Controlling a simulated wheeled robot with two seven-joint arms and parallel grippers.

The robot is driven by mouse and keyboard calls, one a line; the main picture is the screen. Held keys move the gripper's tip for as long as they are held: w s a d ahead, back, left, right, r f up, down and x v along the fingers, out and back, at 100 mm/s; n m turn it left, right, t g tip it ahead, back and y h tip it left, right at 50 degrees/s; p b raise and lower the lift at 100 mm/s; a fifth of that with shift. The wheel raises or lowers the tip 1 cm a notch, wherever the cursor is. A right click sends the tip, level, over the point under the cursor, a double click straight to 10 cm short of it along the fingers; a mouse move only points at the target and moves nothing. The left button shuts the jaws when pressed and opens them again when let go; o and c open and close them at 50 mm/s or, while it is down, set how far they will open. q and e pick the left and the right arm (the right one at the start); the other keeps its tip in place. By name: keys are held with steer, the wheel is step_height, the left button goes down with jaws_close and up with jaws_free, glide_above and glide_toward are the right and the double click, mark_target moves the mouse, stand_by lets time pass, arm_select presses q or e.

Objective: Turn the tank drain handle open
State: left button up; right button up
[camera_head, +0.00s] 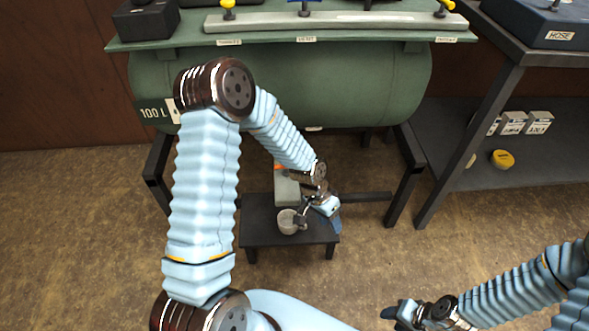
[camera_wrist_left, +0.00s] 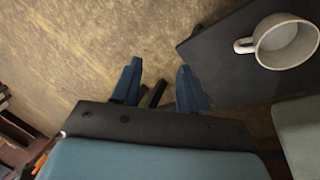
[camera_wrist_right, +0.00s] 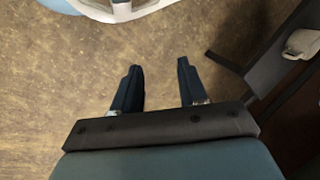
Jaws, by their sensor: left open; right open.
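The green tank (camera_head: 390,90), marked 100 L, lies across the back on dark legs. I cannot make out its drain handle; my left arm covers part of the tank's front and underside. My left gripper (camera_head: 334,220) is beneath the tank, at the right side of a low black stool, open and empty. A light mug (camera_head: 287,222) stands on the stool, beside that gripper. My right gripper (camera_head: 390,314) is low at the front right; its open, empty fingers (camera_wrist_right: 158,88) show over floor in the right wrist view.
The black stool (camera_head: 258,226) also bears a grey-green box (camera_head: 286,190), with something orange behind it. A dark shelf unit (camera_head: 465,130) at right holds small boxes (camera_head: 513,122), a yellow item (camera_head: 502,159) and a blue HOSE box (camera_head: 535,25). Floor in front is mostly clear.

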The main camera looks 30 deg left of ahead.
arm_select(q)
steer(key=w+a+r+m+y+b, duration=0.2)
steer(key=w+a+r+m+b, duration=0.2)
steer(key=w+a+r+b, duration=0.45)
steer(key=s+a+r+m+y+b, duration=0.1)
steer(key=a+r+y+b, duration=0.1)
steer(key=a+r, duration=0.75)
step_height(320, 180, down, 11)
steer(key=shift+s+d+r+b, duration=0.1)
steer(key=shift+s+r+b, duration=0.1)
steer(key=shift+b, duration=0.9)
steer(key=shift+c, duration=0.4)
